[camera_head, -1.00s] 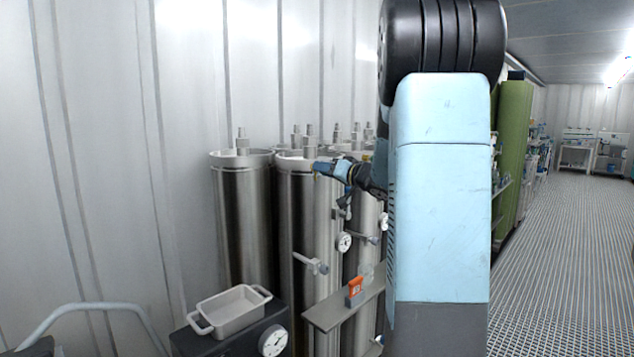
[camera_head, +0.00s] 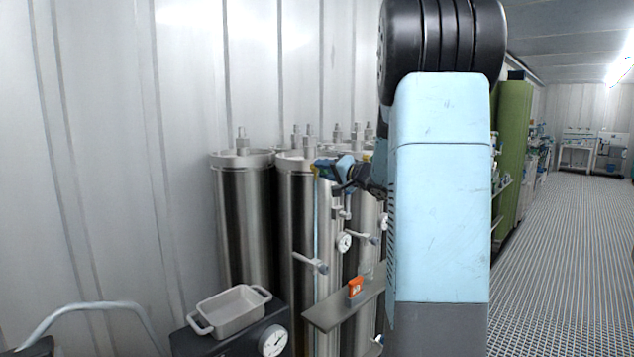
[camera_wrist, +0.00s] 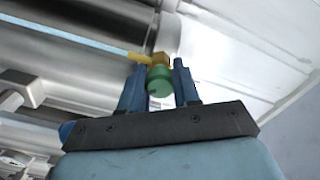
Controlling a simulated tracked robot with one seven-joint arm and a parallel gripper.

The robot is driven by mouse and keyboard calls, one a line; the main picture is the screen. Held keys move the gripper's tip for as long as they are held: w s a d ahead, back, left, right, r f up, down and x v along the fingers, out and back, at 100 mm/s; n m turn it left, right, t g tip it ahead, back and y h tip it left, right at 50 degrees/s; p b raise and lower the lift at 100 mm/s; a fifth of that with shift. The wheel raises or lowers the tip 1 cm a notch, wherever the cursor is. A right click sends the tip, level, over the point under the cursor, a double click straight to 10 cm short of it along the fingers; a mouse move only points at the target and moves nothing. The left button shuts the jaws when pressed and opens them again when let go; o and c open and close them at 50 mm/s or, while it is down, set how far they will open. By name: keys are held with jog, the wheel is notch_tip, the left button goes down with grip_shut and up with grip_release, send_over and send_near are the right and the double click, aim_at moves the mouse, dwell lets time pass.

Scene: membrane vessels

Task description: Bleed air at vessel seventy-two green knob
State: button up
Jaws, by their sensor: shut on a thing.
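The green knob (camera_wrist: 159,82) shows in the wrist view, on a small brass fitting (camera_wrist: 160,60) with a yellow spout pointing left. My gripper (camera_wrist: 158,84) has its two blue fingers on either side of the green knob and is shut on it. In the head view my gripper (camera_head: 325,168) is at the upper part of a steel vessel (camera_head: 296,220), just below its rim. The knob is mostly hidden by the gripper there. I cannot read a vessel number.
Another steel vessel (camera_head: 243,215) stands to the left, with more behind. A pressure gauge (camera_head: 344,242) and a side valve (camera_head: 312,262) sit below my gripper. A shelf with an orange item (camera_head: 355,287) and a white tray (camera_head: 232,310) are lower down.

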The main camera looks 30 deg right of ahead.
jog(key=m, duration=0.4)
jog(key=shift+d+m, duration=0.2)
jog(key=shift+m, duration=2.1)
jog(key=o, duration=1)
jog(key=shift+a, duration=0.1)
jog(key=shift+o, duration=0.2)
